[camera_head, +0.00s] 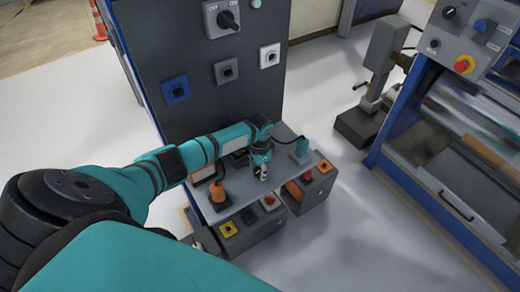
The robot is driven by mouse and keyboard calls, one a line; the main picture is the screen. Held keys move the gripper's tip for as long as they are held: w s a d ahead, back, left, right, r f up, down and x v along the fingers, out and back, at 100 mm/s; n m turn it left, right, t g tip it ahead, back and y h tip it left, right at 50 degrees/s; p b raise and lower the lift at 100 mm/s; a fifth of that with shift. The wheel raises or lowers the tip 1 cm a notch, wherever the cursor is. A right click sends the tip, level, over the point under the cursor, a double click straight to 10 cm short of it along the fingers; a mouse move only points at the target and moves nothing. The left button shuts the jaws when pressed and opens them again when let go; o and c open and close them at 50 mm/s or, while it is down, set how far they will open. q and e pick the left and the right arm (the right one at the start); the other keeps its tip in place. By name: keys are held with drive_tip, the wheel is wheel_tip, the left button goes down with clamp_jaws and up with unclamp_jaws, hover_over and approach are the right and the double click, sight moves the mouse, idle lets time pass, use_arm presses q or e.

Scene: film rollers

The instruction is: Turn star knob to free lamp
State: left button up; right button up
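My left arm reaches in from the left. Its gripper (262,172) points down over the grey shelf (244,192) at the foot of a dark panel. The fingers are small, and I cannot tell whether they are open or shut. An orange tool-like piece (219,195) stands on the shelf left of the gripper. A teal piece (301,150) with a dark cable stands to its right. No star knob or lamp can be clearly made out. A grey-headed device (385,46) on a dark base stands apart, further right. I cannot make out my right gripper.
The dark panel (205,95) carries a rotary switch (227,19) and square sockets. Control boxes with a yellow button plate (228,229) and red knobs sit at the shelf front. A blue-framed machine (440,205) fills the right. Pale floor (340,225) lies between.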

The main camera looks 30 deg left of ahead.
use_arm(q)
drive_tip(key=o, duration=0.4)
drive_tip(key=shift+c, duration=0.2)
wheel_tip(320, 180, up, 12)
idle(0.6)
